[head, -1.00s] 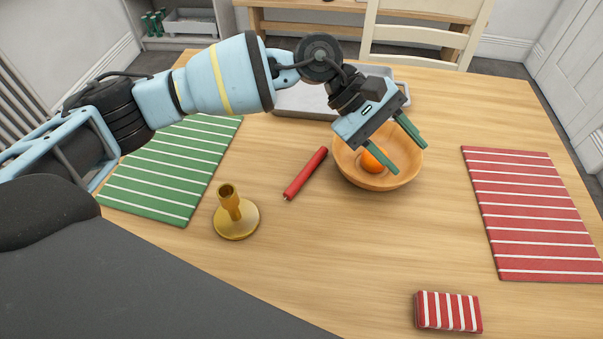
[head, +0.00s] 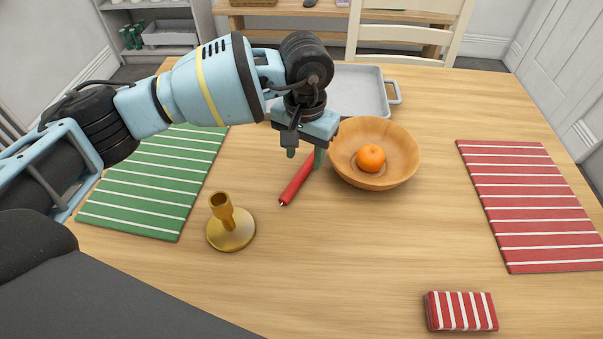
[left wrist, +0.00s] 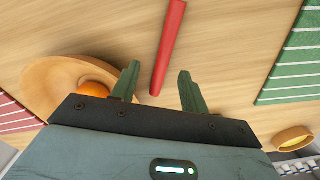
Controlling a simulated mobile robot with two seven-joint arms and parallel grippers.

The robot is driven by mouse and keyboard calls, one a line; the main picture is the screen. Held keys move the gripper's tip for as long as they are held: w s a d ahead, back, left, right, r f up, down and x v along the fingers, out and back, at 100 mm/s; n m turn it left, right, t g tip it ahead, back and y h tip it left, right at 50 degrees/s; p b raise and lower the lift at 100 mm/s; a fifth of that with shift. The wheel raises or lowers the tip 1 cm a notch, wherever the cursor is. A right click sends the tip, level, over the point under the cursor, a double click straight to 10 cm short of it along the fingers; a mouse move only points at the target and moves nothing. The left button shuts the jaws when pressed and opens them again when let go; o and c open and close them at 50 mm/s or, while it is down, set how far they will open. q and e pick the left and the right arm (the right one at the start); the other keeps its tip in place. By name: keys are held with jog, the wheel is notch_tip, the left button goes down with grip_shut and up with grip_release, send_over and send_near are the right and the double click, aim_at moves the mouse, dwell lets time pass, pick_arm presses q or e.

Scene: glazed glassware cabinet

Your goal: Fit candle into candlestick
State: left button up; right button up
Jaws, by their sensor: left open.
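The red candle (head: 297,181) lies on the table between the brass candlestick and the wooden bowl. The brass candlestick (head: 230,228) stands upright with its socket empty. My left gripper (head: 305,154) is open, above the far end of the candle, with its fingers pointing down and hiding that end in the head view. In the left wrist view the candle (left wrist: 168,48) runs away from between the two apart green fingers (left wrist: 157,88); nothing is held. My right gripper is not in view.
A wooden bowl (head: 400,163) with an orange (head: 370,158) stands just right of my left gripper. A grey tray (head: 358,92) lies behind. A green striped mat (head: 150,190) is at left, a red one (head: 530,205) at right, a folded striped napkin (head: 461,312) in front.

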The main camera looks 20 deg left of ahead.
aim_at(300, 174)
pick_arm(q)
jog(key=shift+s+a+f, duration=0.1)
jog(key=shift+a+f, duration=0.1)
jog(key=shift+f, duration=1.3)
jog(key=shift+a+f, duration=0.2)
jog(key=shift+f, duration=1.25)
grip_shut()
